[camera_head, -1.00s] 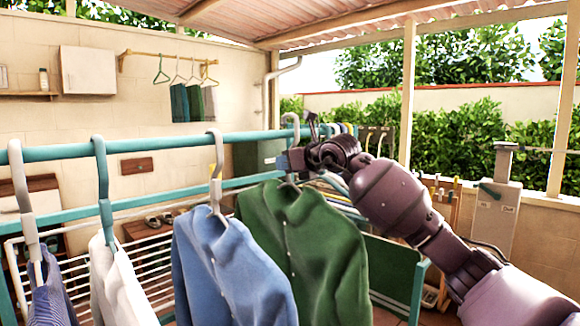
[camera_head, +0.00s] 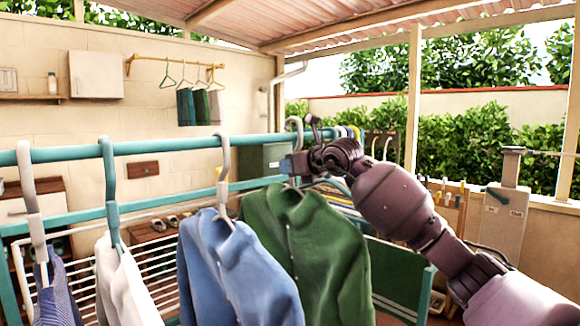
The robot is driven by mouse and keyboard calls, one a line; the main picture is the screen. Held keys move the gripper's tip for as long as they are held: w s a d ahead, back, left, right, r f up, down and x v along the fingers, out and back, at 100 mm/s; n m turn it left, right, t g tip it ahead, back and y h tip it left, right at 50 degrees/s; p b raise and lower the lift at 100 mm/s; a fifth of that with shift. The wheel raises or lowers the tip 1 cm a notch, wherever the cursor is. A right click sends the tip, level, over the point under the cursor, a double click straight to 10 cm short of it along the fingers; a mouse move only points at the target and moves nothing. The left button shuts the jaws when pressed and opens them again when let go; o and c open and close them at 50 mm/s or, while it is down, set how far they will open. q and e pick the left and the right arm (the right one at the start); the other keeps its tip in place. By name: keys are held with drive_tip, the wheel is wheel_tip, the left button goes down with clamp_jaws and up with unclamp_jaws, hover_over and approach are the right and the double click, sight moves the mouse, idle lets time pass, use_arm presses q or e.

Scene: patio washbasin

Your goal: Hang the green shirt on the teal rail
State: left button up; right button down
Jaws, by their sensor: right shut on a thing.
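The green shirt (camera_head: 310,243) hangs upright from a pale hanger, to the right of a blue shirt (camera_head: 238,268). The hanger's grey hook (camera_head: 294,123) curves over the top of the teal rail (camera_head: 165,145); I cannot tell if it bears on the rail. My right gripper (camera_head: 296,165) is shut on the hanger just above the shirt's collar, below the rail. Its fingertips are small and dark here, and partly hide the hanger's neck. My left gripper is not in view.
A white shirt (camera_head: 124,283) and a striped blue garment (camera_head: 57,296) hang on the rail at left. A white wire rack (camera_head: 150,262) stands behind. More hangers with garments crowd the rail's far end. A wall rail (camera_head: 170,60) holds small cloths.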

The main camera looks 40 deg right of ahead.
drive_tip(key=shift+f, duration=0.55)
drive_tip(key=shift+f+b, duration=0.3)
drive_tip(key=shift+f, duration=0.25)
